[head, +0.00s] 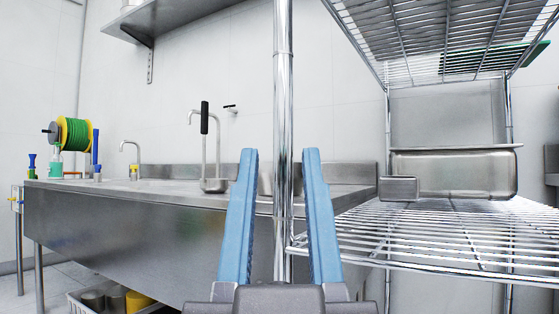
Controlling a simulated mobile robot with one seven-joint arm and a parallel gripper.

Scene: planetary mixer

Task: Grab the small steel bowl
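My gripper (280,153) shows at the bottom middle, with two blue fingers pointing up and apart. It is open, and I see nothing held between the fingers. The rack's chrome post shows in the gap, behind them. I cannot clearly make out a bowl. A small steel vessel (214,185) stands on the steel counter, left of my gripper. A small box-like steel container (398,188) sits on the wire shelf, right of my gripper. I cannot tell whether either is the small steel bowl. My fingers hide part of the counter behind them.
The wire rack (430,236) fills the right side, with its chrome post (283,90) close ahead. A large steel pan (462,172) stands on its shelf. The steel counter (130,228) spans the left, with a green hose reel (75,135) at its far end.

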